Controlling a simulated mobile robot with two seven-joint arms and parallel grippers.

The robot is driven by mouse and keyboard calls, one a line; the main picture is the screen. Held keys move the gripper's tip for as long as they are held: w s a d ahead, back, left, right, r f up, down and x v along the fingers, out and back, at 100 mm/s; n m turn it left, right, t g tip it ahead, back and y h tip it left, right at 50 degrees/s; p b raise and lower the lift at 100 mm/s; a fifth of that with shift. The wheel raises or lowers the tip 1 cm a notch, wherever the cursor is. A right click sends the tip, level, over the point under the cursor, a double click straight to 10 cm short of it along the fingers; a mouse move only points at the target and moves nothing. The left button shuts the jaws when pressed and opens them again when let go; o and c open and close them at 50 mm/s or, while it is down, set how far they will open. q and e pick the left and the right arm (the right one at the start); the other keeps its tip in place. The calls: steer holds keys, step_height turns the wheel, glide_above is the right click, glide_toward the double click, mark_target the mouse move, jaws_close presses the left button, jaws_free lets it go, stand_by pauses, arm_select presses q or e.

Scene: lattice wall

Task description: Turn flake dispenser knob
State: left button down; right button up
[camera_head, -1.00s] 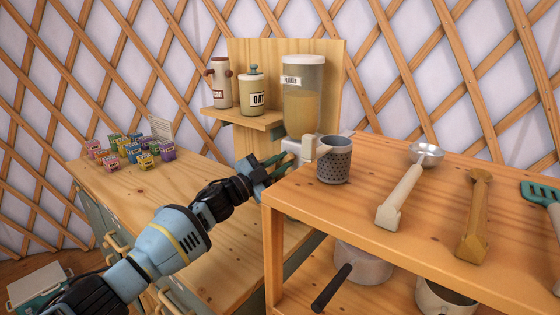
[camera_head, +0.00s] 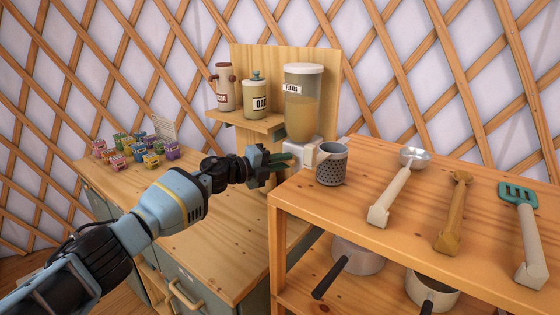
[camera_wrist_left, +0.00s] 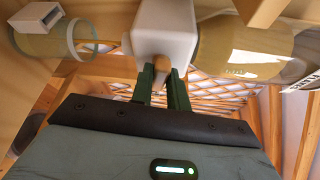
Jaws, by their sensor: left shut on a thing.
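The flake dispenser (camera_head: 303,105) is a clear container with a white lid and a "FLAKES" label, part filled with yellow flakes. It stands against a wooden back panel above a white base (camera_head: 298,152). In the left wrist view this white base (camera_wrist_left: 164,28) is upside down, with a small brown knob (camera_wrist_left: 162,64) on its face. My left gripper (camera_head: 287,161) is at the base. In the left wrist view its two green fingers (camera_wrist_left: 163,80) lie on either side of the knob and are shut on it. The knob is hidden in the head view. My right gripper is not in view.
A perforated grey mug (camera_head: 332,165) stands close right of the gripper on a wooden shelf top (camera_head: 330,205) with several utensils. Pots sit below. An "OAT" jar (camera_head: 256,98) and a red-handled jar (camera_head: 224,88) stand on the small shelf. Small coloured boxes (camera_head: 135,150) lie left.

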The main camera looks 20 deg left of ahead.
arm_select(q)
steer(key=m, duration=0.1)
steer(key=m+y+p, duration=0.1)
steer(key=shift+r+m+g, duration=0.3)
steer(key=shift+m, duration=0.1)
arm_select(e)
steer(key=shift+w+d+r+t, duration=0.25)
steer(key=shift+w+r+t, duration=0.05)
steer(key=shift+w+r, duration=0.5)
arm_select(q)
steer(key=shift+f, duration=0.1)
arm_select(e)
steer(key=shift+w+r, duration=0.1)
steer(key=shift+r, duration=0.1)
arm_select(q)
steer(key=c, duration=1.4)
jaws_free()
steer(key=shift+o, duration=0.2)
steer(key=shift+s, duration=0.1)
steer(key=v, duration=0.7)
steer(key=shift+s+p, duration=0.3)
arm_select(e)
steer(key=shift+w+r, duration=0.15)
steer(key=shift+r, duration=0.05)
arm_select(q)
steer(key=shift+a, duration=0.15)
